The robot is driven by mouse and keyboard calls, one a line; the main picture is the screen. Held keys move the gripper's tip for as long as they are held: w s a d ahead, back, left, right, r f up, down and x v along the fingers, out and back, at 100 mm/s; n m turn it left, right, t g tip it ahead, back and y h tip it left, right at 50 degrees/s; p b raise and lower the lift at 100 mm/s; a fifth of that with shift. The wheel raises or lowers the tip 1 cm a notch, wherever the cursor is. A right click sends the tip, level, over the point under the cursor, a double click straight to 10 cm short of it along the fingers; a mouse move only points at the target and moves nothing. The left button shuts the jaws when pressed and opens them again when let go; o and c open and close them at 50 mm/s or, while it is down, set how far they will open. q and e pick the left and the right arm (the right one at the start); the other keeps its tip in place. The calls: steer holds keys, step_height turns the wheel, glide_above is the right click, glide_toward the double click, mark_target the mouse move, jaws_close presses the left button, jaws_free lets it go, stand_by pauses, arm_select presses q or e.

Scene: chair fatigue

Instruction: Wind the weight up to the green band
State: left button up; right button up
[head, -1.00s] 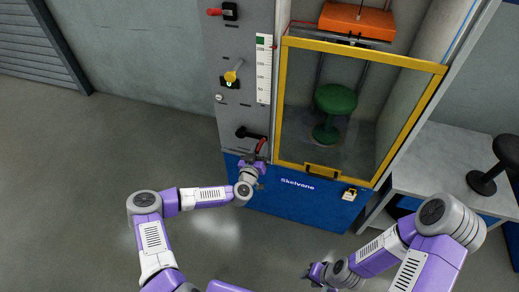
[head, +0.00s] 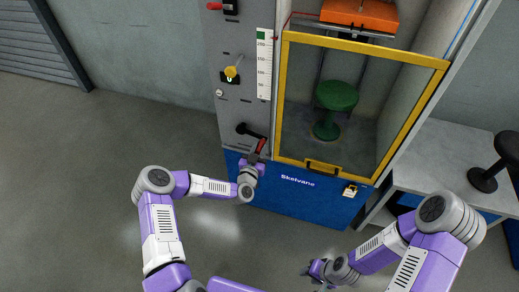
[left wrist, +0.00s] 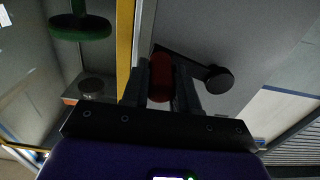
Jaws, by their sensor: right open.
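The orange weight (head: 358,14) hangs at the top of the test bay, above the green stool (head: 336,97). The green band (head: 263,34) is at the top of the white scale (head: 264,70) on the grey panel. A black crank (head: 243,129) with a red handle (head: 261,146) sits low on that panel. My left gripper (head: 257,155) is at the handle. In the left wrist view, the red handle (left wrist: 160,78) lies between the two fingers, which close on both its sides. My right gripper (head: 313,270) is open and empty, low above the floor.
A yellow-framed guard (head: 282,105) covers the front of the bay. A side table (head: 440,165) with a black stool (head: 484,180) stands at right. The floor at left is clear.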

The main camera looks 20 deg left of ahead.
arm_select(q)
steer(key=o, duration=0.5)
steer(key=shift+f, duration=0.25)
steer(key=shift+c, duration=0.2)
steer(key=shift+r, duration=0.1)
steer(key=s+p, duration=0.1)
steer(key=s, duration=0.6)
steer(key=shift+s+a+p, duration=0.15)
steer(key=shift+s+p, duration=0.2)
steer(key=shift+p, duration=0.05)
